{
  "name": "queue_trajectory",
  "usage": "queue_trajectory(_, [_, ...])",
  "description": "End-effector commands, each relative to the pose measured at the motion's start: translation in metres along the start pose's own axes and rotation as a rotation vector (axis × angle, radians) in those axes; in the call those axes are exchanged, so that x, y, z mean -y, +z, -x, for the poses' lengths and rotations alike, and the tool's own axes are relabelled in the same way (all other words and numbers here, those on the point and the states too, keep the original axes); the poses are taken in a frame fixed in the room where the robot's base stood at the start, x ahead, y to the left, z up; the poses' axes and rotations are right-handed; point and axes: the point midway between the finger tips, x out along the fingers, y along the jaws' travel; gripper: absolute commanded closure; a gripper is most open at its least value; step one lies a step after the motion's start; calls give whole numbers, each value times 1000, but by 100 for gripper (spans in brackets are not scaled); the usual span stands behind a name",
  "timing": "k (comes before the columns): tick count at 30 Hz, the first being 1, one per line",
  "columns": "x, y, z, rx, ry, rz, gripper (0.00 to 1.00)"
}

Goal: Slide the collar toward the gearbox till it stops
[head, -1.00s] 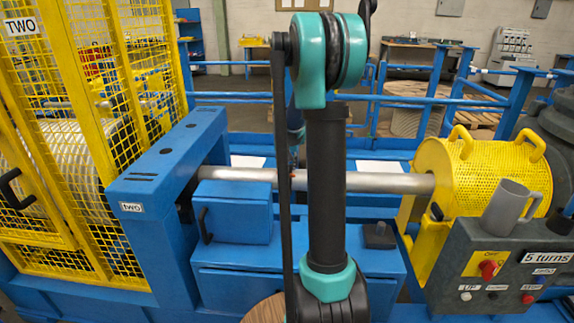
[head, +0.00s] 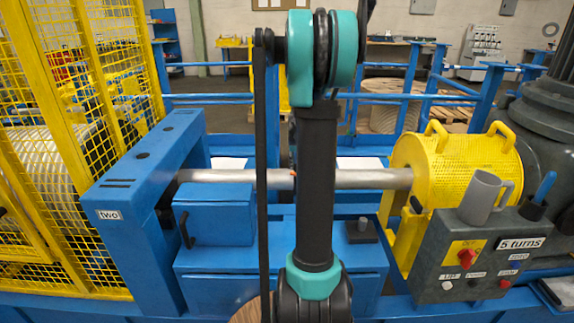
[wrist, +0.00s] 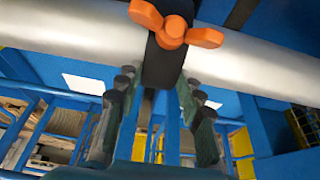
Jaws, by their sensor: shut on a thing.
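The collar (wrist: 163,55) is a black ring around the silver shaft (wrist: 70,45), with an orange wing screw (wrist: 172,30) on it. My gripper (wrist: 157,85) is shut on the lower part of the collar from below in the wrist view. In the head view my arm hides most of the collar and the gripper; only a small orange bit (head: 294,173) shows beside the arm. The shaft (head: 370,179) runs level from the blue frame (head: 150,150) on the left to the yellow perforated guard (head: 460,165) on the right. I cannot tell for sure which housing is the gearbox.
A grey rounded machine (head: 555,140) stands beyond the guard. A control box (head: 480,262) with a grey mug (head: 480,197) on top is at the front right. A blue box (head: 215,212) sits below the shaft. A yellow mesh cage (head: 60,140) fills the left.

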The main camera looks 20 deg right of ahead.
Motion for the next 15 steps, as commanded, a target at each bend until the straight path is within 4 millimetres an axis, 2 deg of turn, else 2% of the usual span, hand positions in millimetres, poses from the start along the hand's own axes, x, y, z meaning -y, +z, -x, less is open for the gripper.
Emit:
queue_trajectory(10, [-6, 0, 0, -1, 5, 0, 100])
queue_trajectory(11, [-6, 0, 0, -1, 6, 0, 60])
queue_trajectory(15, [-6, 0, 0, -1, 5, 0, 43])
